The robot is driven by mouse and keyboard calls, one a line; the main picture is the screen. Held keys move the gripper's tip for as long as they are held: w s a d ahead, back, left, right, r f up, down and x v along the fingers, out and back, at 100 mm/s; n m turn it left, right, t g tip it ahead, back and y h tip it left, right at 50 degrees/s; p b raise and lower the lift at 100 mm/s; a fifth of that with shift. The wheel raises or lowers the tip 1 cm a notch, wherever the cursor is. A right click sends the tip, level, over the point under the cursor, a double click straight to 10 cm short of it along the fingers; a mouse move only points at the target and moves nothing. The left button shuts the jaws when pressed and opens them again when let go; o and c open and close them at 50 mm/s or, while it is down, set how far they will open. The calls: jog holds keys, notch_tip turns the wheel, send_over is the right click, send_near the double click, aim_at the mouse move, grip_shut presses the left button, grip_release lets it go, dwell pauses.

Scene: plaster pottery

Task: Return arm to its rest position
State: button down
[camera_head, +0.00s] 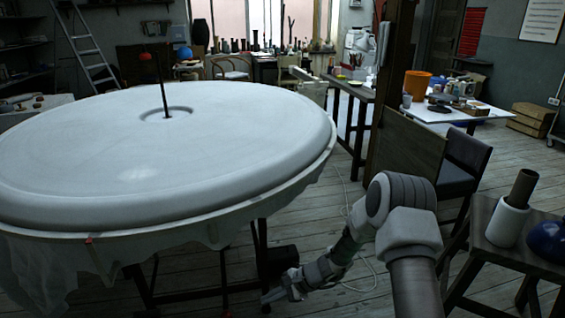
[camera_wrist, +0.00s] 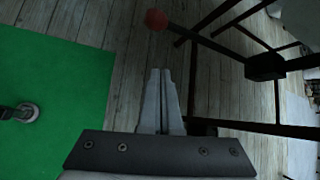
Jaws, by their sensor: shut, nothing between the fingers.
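My gripper (camera_head: 275,293) hangs low beside the table's legs in the head view, at the end of my bent arm. In the wrist view my gripper (camera_wrist: 160,74) points at the wooden floor, its two fingers together and nothing between them. The large round white plaster piece (camera_head: 200,150) fills the left of the head view, on a stand with dark legs. My gripper is below its rim and apart from it.
A dark wooden stool (camera_head: 515,249) stands at the right with a white cylinder (camera_head: 506,222) and a blue round object (camera_head: 549,241). Dark frame bars (camera_wrist: 240,126) and a green mat (camera_wrist: 60,90) lie near my gripper.

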jog(key=s+d+r+n+h, duration=0.1)
jog(key=s+d+r+n, duration=0.15)
jog(key=r, duration=0.55)
jog(key=s+d+r+n+h, duration=0.2)
jog(key=r+n, duration=0.1)
jog(key=r, duration=0.6)
jog(key=s+d+r+n+h, duration=0.1)
jog(key=s+d+r+n, duration=0.15)
jog(key=r, duration=0.55)
jog(key=s+d+r+n+t+h, duration=0.25)
jog(key=s+d+r, duration=0.35)
jog(key=s, duration=0.4)
jog(key=s+d+r+n+t+h, duration=0.25)
jog(key=s+d+r, duration=0.35)
jog(key=s, duration=0.4)
notch_tip(320, 180, up, 15)
jog(key=p, duration=1.4)
jog(key=shift+a, duration=0.25)
